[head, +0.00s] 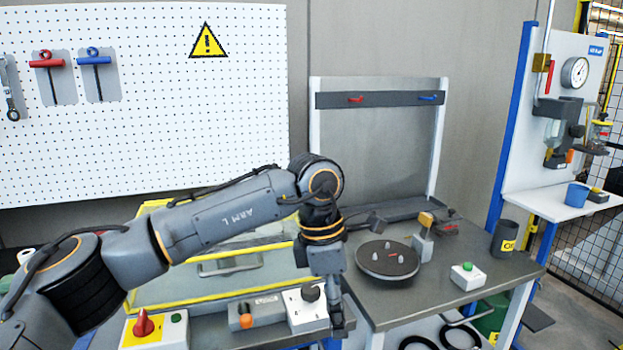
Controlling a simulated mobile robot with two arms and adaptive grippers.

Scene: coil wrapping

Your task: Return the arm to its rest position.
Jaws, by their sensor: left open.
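My left arm (225,210) comes in from the left, labelled "ARM L", and bends down at the wrist near the middle of the head view. My left gripper (337,315) points downward at the front edge of the work surface, just right of a white control box (308,311) with a black knob. It is open, and I see nothing held in it. Its fingers are small and partly dark here, so contact with the box cannot be told. My right gripper is not in view.
A round dark turntable (388,260) with small pegs stands on the grey table (410,309) to the right. A green button box (467,276) and a dark cup (504,238) are also there. A yellow-edged frame (160,297) lies behind my arm. Black rings lie below the table.

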